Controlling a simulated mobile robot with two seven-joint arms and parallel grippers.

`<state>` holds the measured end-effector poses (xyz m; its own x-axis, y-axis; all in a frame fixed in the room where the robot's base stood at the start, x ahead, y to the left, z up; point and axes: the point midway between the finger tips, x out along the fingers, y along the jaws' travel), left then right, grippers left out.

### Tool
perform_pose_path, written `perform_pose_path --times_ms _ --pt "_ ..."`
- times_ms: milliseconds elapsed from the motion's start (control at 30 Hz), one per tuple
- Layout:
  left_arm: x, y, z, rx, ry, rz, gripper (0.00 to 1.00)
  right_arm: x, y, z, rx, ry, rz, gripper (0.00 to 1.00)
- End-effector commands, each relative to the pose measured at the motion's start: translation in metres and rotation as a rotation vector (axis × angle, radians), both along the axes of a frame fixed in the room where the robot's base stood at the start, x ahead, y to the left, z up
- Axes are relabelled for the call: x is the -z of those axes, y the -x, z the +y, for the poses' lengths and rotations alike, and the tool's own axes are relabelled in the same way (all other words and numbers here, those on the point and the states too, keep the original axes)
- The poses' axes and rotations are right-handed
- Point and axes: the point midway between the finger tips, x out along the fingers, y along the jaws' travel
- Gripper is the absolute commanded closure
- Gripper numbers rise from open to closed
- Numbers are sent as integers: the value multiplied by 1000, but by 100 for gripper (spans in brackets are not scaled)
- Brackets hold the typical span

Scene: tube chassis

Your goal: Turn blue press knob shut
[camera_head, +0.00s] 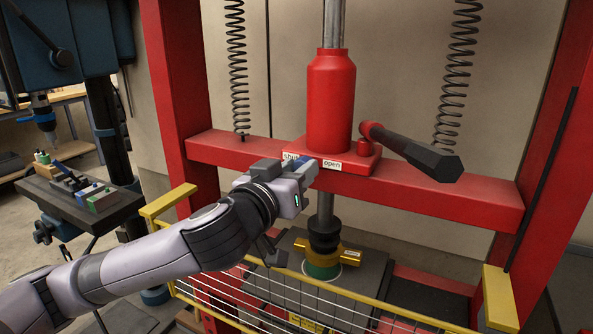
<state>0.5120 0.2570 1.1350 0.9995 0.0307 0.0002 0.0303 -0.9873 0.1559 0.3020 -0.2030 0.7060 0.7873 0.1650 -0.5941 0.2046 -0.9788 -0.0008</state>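The red hydraulic press jack (331,105) stands on a red crossbeam in the middle of the view. Its base carries a white "shut" label (291,156) and a white "open" label (332,165). A small patch of the blue knob (304,159) shows between the labels, just past the end of my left gripper (306,167). My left arm reaches in from the left, with the gripper right at the knob. The gripper's own body hides its fingers and most of the knob, so I cannot tell whether it grips or touches it. My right gripper is not in view.
A dark pump handle (415,153) sticks out to the right of the jack. A yellow-railed wire guard (330,294) stands in front, below my arm. Springs hang on both sides. A blue drill press with a vise table (85,208) stands at left.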

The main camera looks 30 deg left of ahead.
Motion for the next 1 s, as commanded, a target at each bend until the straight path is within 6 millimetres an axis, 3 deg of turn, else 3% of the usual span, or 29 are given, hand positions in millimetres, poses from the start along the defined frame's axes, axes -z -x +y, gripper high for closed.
perform_pose_path --times_ms 467,1000 --pt "-1 0 0 0 -99 7 95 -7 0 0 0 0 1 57" --pt "-3 0 0 -1 -572 36 95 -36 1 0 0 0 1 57"
